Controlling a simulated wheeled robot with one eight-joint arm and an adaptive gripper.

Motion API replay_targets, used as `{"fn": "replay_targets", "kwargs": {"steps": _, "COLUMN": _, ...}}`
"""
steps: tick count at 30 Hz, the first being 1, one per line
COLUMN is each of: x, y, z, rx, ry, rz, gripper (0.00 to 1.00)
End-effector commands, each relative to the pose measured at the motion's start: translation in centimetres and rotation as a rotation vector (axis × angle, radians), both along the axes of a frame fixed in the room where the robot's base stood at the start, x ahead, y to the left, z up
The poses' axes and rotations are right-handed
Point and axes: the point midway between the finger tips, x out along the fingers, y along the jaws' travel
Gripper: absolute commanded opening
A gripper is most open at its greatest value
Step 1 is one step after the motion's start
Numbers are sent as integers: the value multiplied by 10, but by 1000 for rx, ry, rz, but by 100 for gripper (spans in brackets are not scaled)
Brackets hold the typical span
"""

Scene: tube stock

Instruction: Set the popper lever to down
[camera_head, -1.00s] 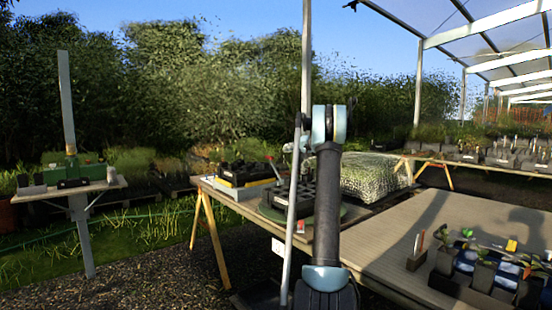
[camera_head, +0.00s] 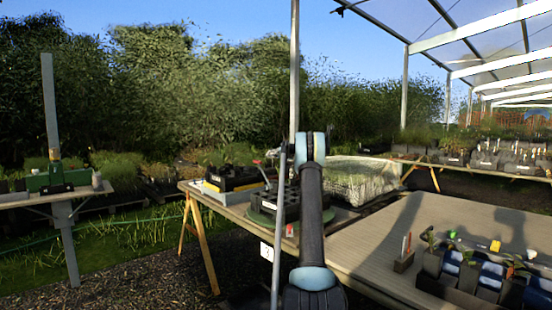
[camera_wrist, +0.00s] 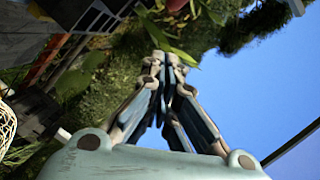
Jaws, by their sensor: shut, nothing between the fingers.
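A thin lever with a red tip (camera_head: 257,163) slants up from between the trays on the middle table; I take it to be the popper lever. Its tip leans left and its lower end is hard to make out. Beside it is a black cell tray (camera_head: 283,204) on a green round base (camera_head: 262,216). My gripper (camera_wrist: 170,66) shows in the wrist view with its fingers together and empty, against leaves and sky. In the head view my arm and a pole cover part of the tray, and the gripper cannot be made out clearly. The wrist view does not show the lever.
A black and yellow tray unit (camera_head: 232,178) stands left of the lever. A netted pale block (camera_head: 362,180) is behind my arm. The near bench (camera_head: 400,235) holds pots at right. A green device (camera_head: 55,179) stands on a far-left shelf.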

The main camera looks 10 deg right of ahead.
Motion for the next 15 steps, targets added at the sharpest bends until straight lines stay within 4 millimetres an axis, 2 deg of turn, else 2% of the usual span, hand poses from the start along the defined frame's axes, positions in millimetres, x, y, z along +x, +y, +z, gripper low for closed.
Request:
{"fn": "replay_targets", "kwargs": {"steps": 4, "x": 13, "y": 15, "z": -4, "rx": 0, "ry": 0, "rz": 1, "gripper": 0}}
{"fn": "replay_targets", "kwargs": {"steps": 15, "x": -3, "y": 39, "z": -23, "rx": 0, "ry": 0, "rz": 0, "gripper": 0}}
